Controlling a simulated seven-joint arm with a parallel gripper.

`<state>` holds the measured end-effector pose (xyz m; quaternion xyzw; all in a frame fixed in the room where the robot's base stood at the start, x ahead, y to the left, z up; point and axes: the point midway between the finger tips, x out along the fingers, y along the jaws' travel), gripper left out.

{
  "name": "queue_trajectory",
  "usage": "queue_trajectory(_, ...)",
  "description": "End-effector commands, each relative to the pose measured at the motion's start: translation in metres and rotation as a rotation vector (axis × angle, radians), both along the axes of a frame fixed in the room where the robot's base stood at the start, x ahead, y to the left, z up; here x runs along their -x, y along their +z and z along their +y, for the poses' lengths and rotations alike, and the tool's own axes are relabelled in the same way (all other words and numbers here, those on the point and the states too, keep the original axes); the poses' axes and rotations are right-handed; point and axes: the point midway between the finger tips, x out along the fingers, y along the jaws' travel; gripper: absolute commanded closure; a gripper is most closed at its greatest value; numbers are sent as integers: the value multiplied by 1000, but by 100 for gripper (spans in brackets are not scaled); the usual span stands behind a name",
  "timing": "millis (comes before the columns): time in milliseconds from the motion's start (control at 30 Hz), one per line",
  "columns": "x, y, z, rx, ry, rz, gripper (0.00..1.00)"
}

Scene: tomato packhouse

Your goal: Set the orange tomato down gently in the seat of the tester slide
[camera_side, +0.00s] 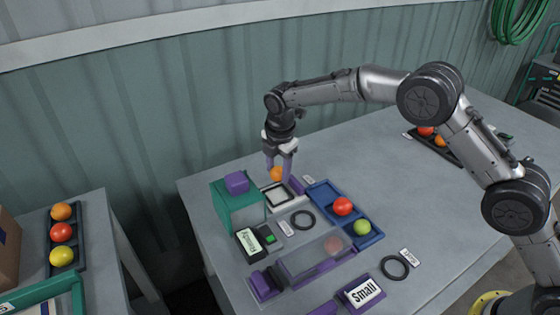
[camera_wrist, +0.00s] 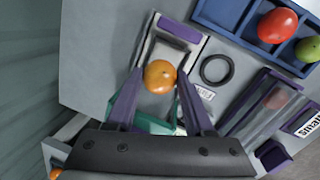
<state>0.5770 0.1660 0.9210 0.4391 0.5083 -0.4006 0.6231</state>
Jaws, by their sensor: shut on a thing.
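The orange tomato (camera_side: 276,174) is held between the two purple fingers of my gripper (camera_side: 279,172). In the wrist view the tomato (camera_wrist: 159,76) sits between the fingertips (camera_wrist: 160,80), which close on its sides. The tester slide (camera_side: 279,196) is a pale frame with a dark inside, beside the teal tester (camera_side: 240,212) with a purple block on top. In the wrist view the slide (camera_wrist: 150,49) lies around and beyond the tomato, with a purple end strip. The tomato appears over the slide's tester side; the seat is partly hidden, and I cannot tell whether they touch.
A clear-covered lane (camera_side: 310,262) and a "Small" label (camera_side: 362,292) are nearer.

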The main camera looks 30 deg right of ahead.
Motion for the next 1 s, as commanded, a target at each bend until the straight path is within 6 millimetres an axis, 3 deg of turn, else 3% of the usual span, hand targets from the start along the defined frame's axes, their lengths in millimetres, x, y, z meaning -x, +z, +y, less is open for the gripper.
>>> queue_trajectory(500,0,-43,0,0,-1,0,74)
queue_trajectory(1000,0,-51,0,0,-1,-1,74)
